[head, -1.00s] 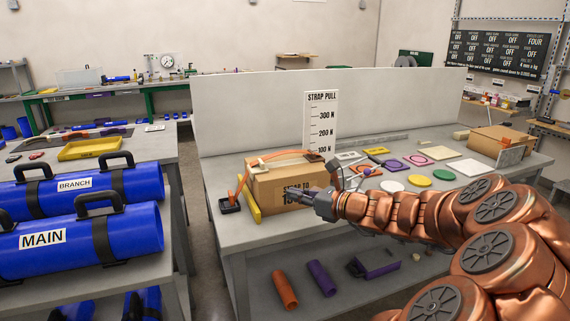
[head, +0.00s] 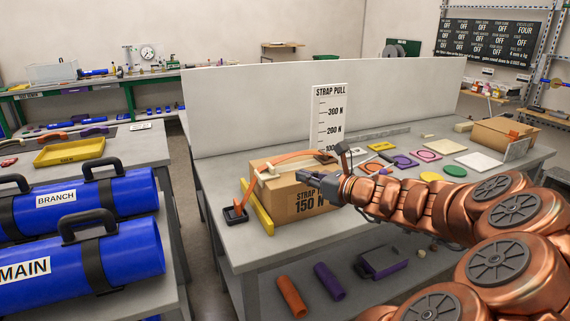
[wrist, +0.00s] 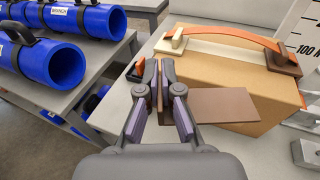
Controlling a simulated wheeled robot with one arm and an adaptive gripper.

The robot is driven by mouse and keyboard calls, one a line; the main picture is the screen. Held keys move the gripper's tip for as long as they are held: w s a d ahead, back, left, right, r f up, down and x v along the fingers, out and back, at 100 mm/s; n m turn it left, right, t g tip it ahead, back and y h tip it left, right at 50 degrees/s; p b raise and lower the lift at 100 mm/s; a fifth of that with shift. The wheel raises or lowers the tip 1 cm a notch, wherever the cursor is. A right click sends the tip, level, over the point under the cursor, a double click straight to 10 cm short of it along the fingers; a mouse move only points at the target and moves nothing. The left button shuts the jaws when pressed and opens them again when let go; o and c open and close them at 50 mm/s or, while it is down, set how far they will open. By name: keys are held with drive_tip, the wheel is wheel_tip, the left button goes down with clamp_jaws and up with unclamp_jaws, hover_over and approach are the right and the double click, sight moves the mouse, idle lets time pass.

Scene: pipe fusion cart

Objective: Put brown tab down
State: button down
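My gripper (wrist: 160,85) has its fingers close together, with a thin brown strip between them. I take this strip as part of the brown tab (wrist: 225,105), whose flat brown plate shows to the right of the fingers, in front of the cardboard box. The fingers hide how the two parts join. In the head view my gripper (head: 312,178) is at the upper front of the box (head: 290,205), partly in front of it; the tab cannot be made out there. An orange strap (head: 290,157) arches over the box top.
The box stands on a grey table (head: 265,245) beside a yellow bar (head: 257,208) and a small black item (head: 235,214). A "STRAP PULL" scale (head: 329,120) stands behind. Coloured pieces lie to the right. Blue pipes (head: 120,195) lie on the left table.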

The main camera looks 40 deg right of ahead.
drive_tip(key=p, duration=0.2)
hover_over(288, 173)
drive_tip(key=shift+s+a+f+y, duration=0.2)
drive_tip(key=shift+f+y, duration=0.1)
drive_tip(key=shift+f, duration=0.45)
drive_tip(key=shift+w+d+f, duration=0.1)
drive_tip(key=shift+w+f, duration=0.05)
drive_tip(key=shift+w, duration=0.05)
drive_tip(key=shift+f+p, duration=0.3)
drive_tip(key=shift+f, duration=1.3)
drive_tip(key=shift+f, duration=0.15)
drive_tip(key=c, duration=1.6)
unclamp_jaws()
drive_tip(key=shift+s+r, duration=0.1)
drive_tip(key=shift+r, duration=0.1)
drive_tip(key=s+r+b, duration=0.1)
drive_tip(key=s, duration=1)
drive_tip(key=shift+s+d+r, duration=0.3)
drive_tip(key=shift+s+r, duration=0.05)
drive_tip(key=shift+s, duration=0.05)
